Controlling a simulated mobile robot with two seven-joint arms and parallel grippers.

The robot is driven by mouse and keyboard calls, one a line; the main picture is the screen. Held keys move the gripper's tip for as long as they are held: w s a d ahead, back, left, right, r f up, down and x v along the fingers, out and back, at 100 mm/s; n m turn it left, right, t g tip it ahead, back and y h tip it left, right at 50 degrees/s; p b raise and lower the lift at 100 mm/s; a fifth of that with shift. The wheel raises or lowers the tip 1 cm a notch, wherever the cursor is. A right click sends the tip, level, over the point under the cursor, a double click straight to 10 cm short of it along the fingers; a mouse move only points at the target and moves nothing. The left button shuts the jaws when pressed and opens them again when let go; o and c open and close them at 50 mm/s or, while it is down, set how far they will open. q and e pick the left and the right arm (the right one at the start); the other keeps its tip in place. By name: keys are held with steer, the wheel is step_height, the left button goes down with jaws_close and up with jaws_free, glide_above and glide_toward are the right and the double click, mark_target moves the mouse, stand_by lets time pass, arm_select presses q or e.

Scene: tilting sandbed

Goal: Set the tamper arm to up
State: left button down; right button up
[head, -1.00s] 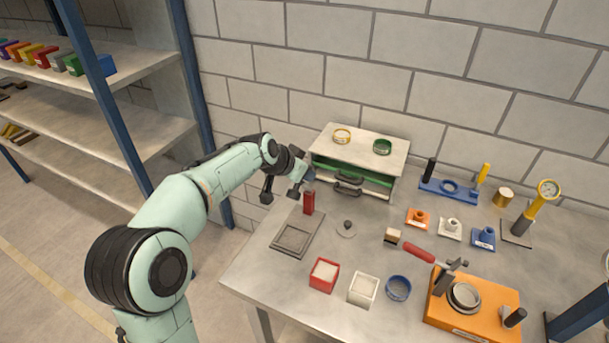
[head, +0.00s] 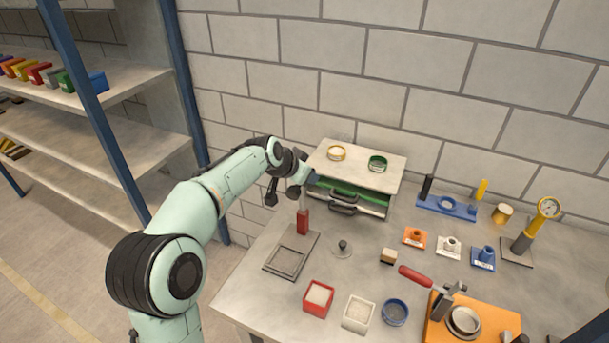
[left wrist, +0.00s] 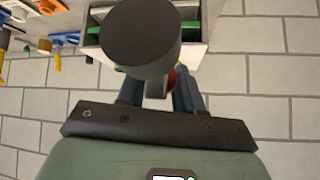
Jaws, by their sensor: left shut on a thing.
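The tamper's grey square frame (head: 290,255) lies on the left of the bench, with a red upright block (head: 302,222) at its back edge. A thin grey piece rises above the block toward my left gripper (head: 308,178). My left gripper is raised above and behind the block and shut on the tamper arm, mostly hidden by the hand. In the left wrist view, a large dark cylinder (left wrist: 140,40) covers much of the fingers, and a small reddish part (left wrist: 171,80) shows between them. My right gripper is not in view.
A cabinet (head: 360,165) with drawers and dark handles stands close right of my left gripper. A knobbed disc (head: 342,248), a red box (head: 318,298), a white box (head: 358,313) and a red-handled orange fixture (head: 475,325) are on the bench. The wall is behind.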

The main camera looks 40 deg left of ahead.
arm_select(q)
steer(key=shift+a+f, duration=0.15)
steer(key=shift+f, duration=0.2)
steer(key=c, duration=0.9)
jaws_free()
steer(key=shift+o, duration=0.2)
steer(key=shift+w+a, duration=0.15)
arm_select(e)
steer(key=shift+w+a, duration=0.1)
arm_select(q)
steer(key=shift+s+r, duration=0.35)
steer(key=shift+r, duration=0.15)
steer(key=v, duration=1.2)
steer(key=shift+b, duration=0.45)
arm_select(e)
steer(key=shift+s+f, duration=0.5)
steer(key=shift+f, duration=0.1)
